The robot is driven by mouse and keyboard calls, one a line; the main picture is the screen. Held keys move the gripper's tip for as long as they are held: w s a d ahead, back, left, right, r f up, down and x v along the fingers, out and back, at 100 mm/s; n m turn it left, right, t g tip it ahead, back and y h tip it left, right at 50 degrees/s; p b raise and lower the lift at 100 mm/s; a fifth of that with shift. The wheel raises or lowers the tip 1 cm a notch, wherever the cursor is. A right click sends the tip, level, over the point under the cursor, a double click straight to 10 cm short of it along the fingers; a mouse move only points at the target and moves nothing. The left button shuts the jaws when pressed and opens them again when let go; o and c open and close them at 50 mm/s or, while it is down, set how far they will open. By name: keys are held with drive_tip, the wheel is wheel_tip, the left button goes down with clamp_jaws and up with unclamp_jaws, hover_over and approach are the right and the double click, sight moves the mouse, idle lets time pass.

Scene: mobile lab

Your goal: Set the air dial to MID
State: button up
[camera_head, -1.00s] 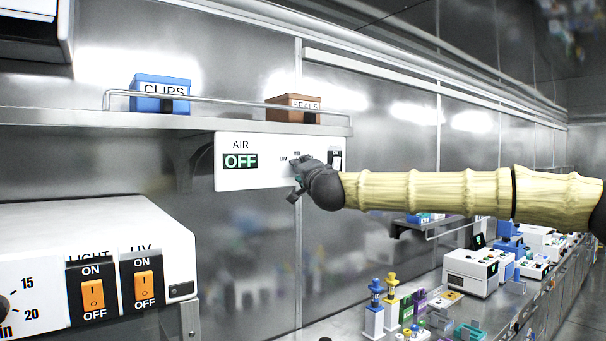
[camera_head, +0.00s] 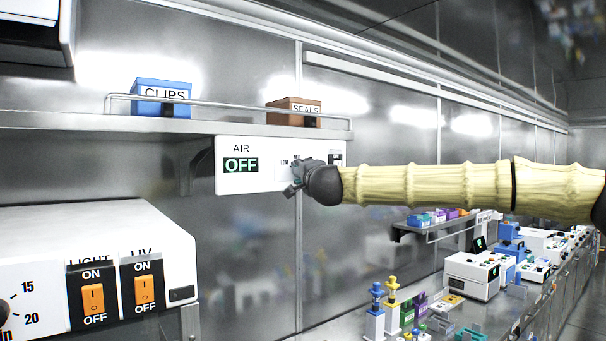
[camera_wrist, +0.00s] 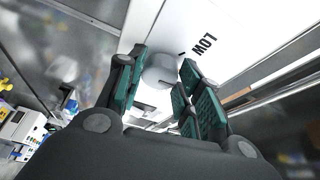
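The white air panel (camera_head: 250,180) hangs below the shelf on the back wall, and its green display (camera_head: 240,165) reads OFF. My gripper (camera_head: 296,178) is at the right half of the panel and covers the dial in the head view. The LOW mark shows just left of it, and a mark above is partly hidden. In the wrist view the grey round dial (camera_wrist: 160,72) lies between the tips of my open fingers (camera_wrist: 158,88). A gap shows beside the dial, and I cannot tell whether either finger touches it.
A shelf (camera_head: 60,119) with a rail, a blue CLIPS box (camera_head: 161,97) and a brown SEALS box (camera_head: 293,111) is above the panel. A white unit with orange switches (camera_head: 93,298) is at lower left. Bench equipment (camera_head: 472,276) stands at lower right.

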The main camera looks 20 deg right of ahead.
drive_tip(key=o, duration=0.3)
drive_tip(key=shift+d, duration=0.15)
drive_tip(key=s, duration=0.8)
drive_tip(key=s+f, duration=0.1)
drive_tip(key=s, duration=0.3)
drive_tip(key=shift+a, duration=0.25)
